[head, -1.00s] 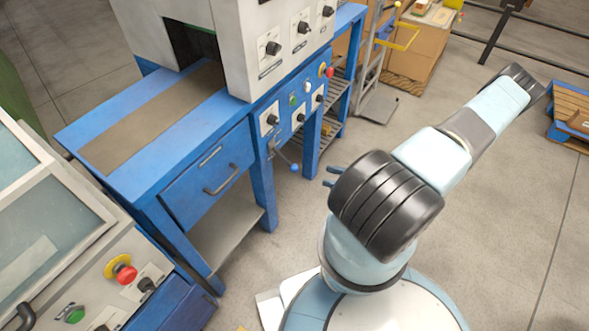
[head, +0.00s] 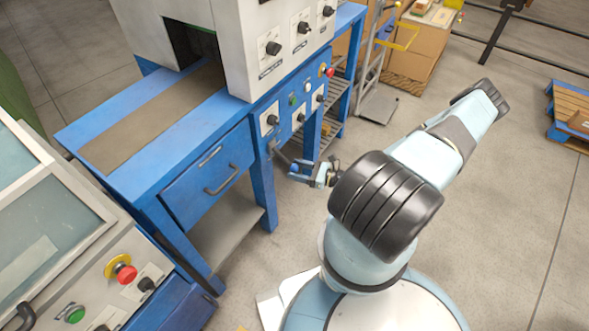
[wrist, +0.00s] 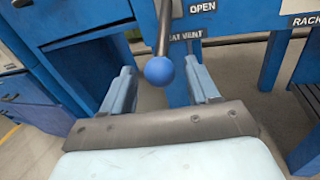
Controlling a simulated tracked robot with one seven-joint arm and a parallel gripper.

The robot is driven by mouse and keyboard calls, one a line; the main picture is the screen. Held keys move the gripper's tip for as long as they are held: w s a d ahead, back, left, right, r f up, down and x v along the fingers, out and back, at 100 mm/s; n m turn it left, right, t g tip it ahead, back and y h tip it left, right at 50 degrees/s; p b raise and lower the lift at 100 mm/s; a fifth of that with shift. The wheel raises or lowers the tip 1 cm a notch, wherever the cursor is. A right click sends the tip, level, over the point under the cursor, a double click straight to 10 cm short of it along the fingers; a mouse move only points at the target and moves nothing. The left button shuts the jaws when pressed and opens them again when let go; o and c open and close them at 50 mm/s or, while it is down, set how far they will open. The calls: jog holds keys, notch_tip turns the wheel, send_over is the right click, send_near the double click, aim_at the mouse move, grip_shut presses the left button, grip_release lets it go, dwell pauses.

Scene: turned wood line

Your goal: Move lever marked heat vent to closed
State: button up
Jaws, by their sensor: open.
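The heat vent lever (wrist: 165,30) is a dark rod with a blue ball knob (wrist: 159,71). It hangs down from the front of the blue machine, and its rod also shows in the head view (head: 279,156). A label reading OPEN (wrist: 202,7) is right of the rod. A label below it, partly hidden by the lever, ends in "AT VENT" (wrist: 188,35). My gripper (head: 297,172) is open, its two blue fingers on either side of the knob in the wrist view. Whether a finger touches the knob cannot be told.
The blue machine (head: 140,150) has a drawer handle (head: 221,181) left of the lever and several knobs above it. A RACK label (wrist: 305,19) is at the right. A control panel (head: 120,285) with a red button stands at lower left.

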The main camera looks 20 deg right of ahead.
jog(key=shift+w+a, duration=0.45)
jog(key=shift+a, duration=0.1)
grip_shut()
dwell(0.4)
